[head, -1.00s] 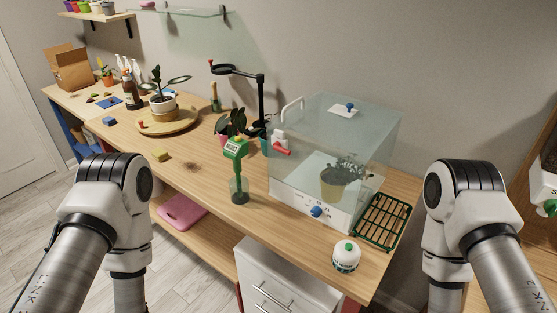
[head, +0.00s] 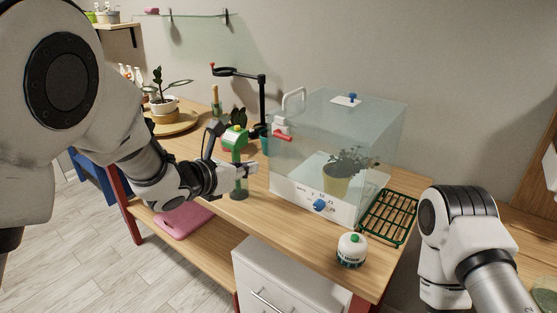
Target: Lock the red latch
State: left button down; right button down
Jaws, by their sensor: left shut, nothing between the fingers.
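The red latch (head: 283,135) is a small red lever on a white mount. It is on the left front side of a clear box (head: 345,125), near the top. Its lever lies nearly level, slanting slightly down to the right. I cannot tell from this view whether it is locked. My left gripper (head: 252,168) is shut and empty, in front of the box's left side. It is below and left of the latch and appears apart from it. My right arm shows at the right; its gripper is out of frame.
A blue knob (head: 319,205) is on the box's white front base. A potted plant (head: 335,183) is inside. A white-and-green round container (head: 351,250) and a green rack (head: 389,217) are nearby.

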aim_at(283, 136)
pick_arm(q)
jog(key=shift+w+a, duration=0.1)
jog(key=w+d+p, duration=0.5)
jog(key=w+d, duration=0.2)
jog(key=w, duration=0.2)
jog(key=shift+w+p, duration=0.15)
jog(key=shift+p, duration=0.15)
jog(key=shift+f, duration=0.1)
jog(key=shift+a, duration=0.15)
